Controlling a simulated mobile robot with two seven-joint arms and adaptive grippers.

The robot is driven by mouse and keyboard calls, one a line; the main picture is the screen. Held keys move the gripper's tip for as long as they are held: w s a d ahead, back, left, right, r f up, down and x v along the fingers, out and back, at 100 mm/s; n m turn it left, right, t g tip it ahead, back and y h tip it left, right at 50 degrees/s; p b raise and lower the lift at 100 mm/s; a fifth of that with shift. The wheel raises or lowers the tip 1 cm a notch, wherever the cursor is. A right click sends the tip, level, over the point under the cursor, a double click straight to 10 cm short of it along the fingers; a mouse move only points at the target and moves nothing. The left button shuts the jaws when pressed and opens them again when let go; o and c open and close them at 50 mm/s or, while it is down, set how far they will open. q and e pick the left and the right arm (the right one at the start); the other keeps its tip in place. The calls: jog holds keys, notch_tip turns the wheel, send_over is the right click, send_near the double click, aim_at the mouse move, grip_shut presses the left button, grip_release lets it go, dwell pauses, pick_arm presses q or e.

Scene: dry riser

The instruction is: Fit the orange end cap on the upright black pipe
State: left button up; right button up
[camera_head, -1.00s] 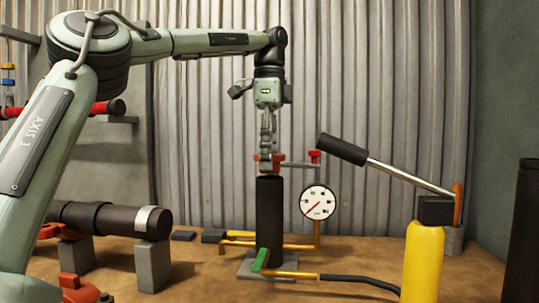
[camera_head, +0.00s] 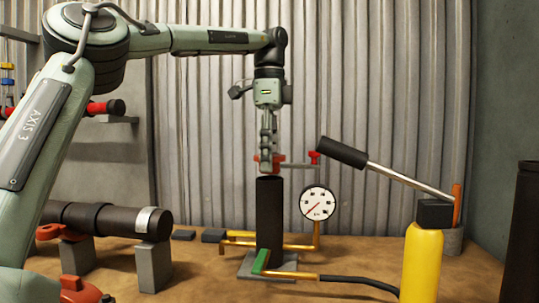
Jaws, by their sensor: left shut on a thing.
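The upright black pipe (camera_head: 269,212) stands on a grey base plate (camera_head: 247,267) near the middle of the head view, its open top facing up. My left gripper (camera_head: 268,163) comes down from above and is directly over the pipe's top. It is shut on the orange end cap (camera_head: 277,161), which is mostly hidden by the fingers; only small orange-red parts show at their sides. The cap is very close above the pipe's rim. I cannot tell whether they touch. My right gripper is not in view.
A round pressure gauge (camera_head: 317,203) and brass pipework stand right of the pipe. A green-handled valve (camera_head: 262,262) is at its foot. A yellow hand pump (camera_head: 422,262) with a long lever (camera_head: 405,182) stands at right. A horizontal black pipe (camera_head: 95,218) rests on blocks at left.

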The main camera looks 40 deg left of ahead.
pick_arm(q)
jog(key=shift+p, duration=0.3)
dwell(0.5)
jog(key=shift+f+b, duration=1.05)
jog(key=shift+f, duration=0.8)
jog(key=o, duration=1.4)
jog(key=shift+r, duration=0.1)
notch_tip(320, 180, up, 6)
jog(key=shift+r, duration=0.85)
jog(key=shift+d, duration=0.1)
